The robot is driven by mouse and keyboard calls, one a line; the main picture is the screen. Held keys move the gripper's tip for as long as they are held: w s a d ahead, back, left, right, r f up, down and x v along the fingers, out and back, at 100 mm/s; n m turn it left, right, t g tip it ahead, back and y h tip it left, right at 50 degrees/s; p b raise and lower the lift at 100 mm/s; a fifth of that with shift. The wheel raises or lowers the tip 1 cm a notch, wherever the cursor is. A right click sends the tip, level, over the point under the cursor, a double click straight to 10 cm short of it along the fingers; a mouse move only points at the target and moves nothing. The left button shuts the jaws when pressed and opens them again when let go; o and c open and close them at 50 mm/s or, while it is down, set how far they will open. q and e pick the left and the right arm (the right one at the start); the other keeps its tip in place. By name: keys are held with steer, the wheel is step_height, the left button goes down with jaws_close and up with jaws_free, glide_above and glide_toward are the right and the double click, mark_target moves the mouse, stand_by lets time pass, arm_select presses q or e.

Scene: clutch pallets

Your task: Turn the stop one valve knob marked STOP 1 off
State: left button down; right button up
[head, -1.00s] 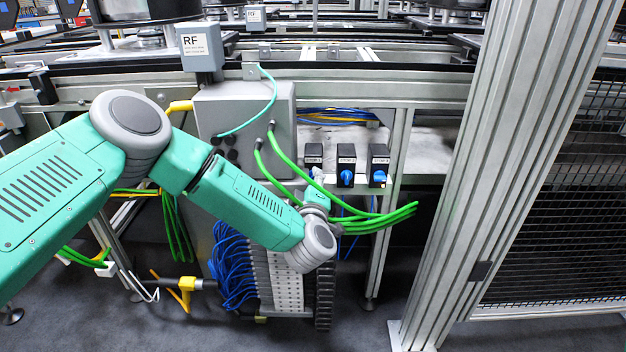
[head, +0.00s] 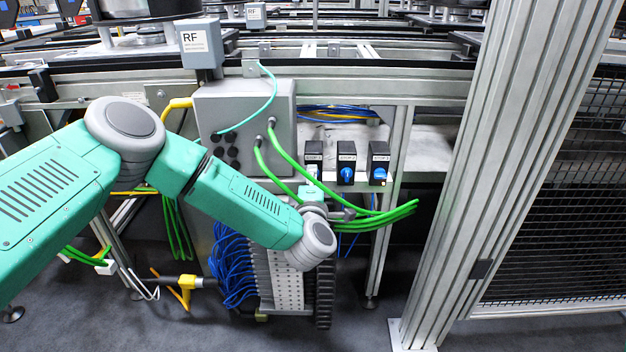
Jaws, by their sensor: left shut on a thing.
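Three black valve boxes stand in a row on a ledge under the frame, each with a blue knob. The leftmost valve box (head: 313,151) has its blue knob mostly covered by my left gripper (head: 314,177). That gripper reaches up from below and is shut on this knob; its fingertips are small and partly hidden by my wrist. The middle blue knob (head: 347,173) and the right blue knob (head: 380,173) are free. The box labels are too small to read surely, so I cannot tell which is STOP 1. My right gripper is out of view.
Thick green cables (head: 375,218) loop from the grey control box (head: 240,115) and pass close beside my left wrist. Blue cables (head: 232,265) hang below on the left. A large aluminium post (head: 500,170) stands at right, before a mesh fence (head: 560,220).

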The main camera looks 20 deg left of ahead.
arm_select(q)
steer(key=shift+s+f, duration=0.15)
steer(key=shift+f, duration=0.2)
steer(key=c, duration=1.3)
jaws_free()
steer(key=shift+o, duration=0.4)
steer(key=shift+a+r, duration=0.1)
steer(key=shift+a, duration=0.05)
steer(key=shift+r, duration=0.1)
steer(key=v, duration=1.2)
